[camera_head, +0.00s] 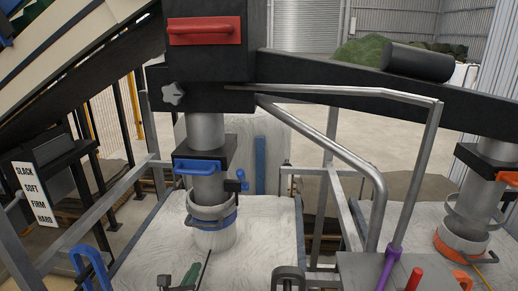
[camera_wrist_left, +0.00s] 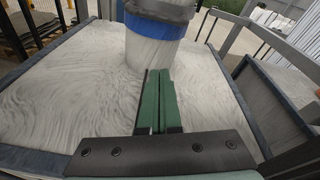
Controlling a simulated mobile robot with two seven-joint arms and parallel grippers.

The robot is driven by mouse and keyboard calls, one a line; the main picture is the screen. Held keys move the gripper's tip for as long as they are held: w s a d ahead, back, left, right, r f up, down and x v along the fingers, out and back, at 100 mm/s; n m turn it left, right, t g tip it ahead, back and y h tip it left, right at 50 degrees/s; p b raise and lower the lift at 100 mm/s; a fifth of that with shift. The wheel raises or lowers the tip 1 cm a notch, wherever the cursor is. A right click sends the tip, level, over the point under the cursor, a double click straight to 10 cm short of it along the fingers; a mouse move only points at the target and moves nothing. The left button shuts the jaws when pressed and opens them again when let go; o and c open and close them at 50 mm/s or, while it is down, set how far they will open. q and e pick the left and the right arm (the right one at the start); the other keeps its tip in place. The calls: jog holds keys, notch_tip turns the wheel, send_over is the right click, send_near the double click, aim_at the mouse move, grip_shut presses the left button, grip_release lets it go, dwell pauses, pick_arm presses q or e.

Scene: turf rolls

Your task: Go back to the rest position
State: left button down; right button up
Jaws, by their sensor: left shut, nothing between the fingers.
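My left gripper (camera_head: 190,273) is at the bottom of the head view, low over the white bulk bag (camera_head: 265,225). Its green fingers (camera_wrist_left: 158,100) are pressed together in the left wrist view, with nothing between them. Past the fingertips stands the white spout (camera_head: 214,238) with a blue band (camera_wrist_left: 152,34) around it, under a grey metal pipe. The fingers appear apart from the spout, but the exact gap is hard to tell. My right gripper is not in view.
Metal rails (camera_head: 375,190) stand right of the bag. A second pipe with an orange ring (camera_head: 458,247) is at far right. A purple-gripped lever (camera_head: 389,266) and a red knob (camera_head: 413,278) are at lower right. A sign board (camera_head: 35,193) is at left.

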pick_arm(q)
jog(key=s+d+f+n+g, duration=0.1)
jog(key=s+f+n, duration=0.3)
jog(key=s+n, duration=0.6)
jog(key=s+d+f+n+g+h, duration=0.1)
jog(key=s+f+n+g, duration=0.2)
jog(key=s+n, duration=0.7)
jog(key=s+d+f+n+g, duration=0.2)
jog(key=s+f+n, duration=0.5)
jog(key=s+n, duration=0.4)
jog(key=shift+h, duration=0.3)
jog(key=shift+a, duration=0.1)
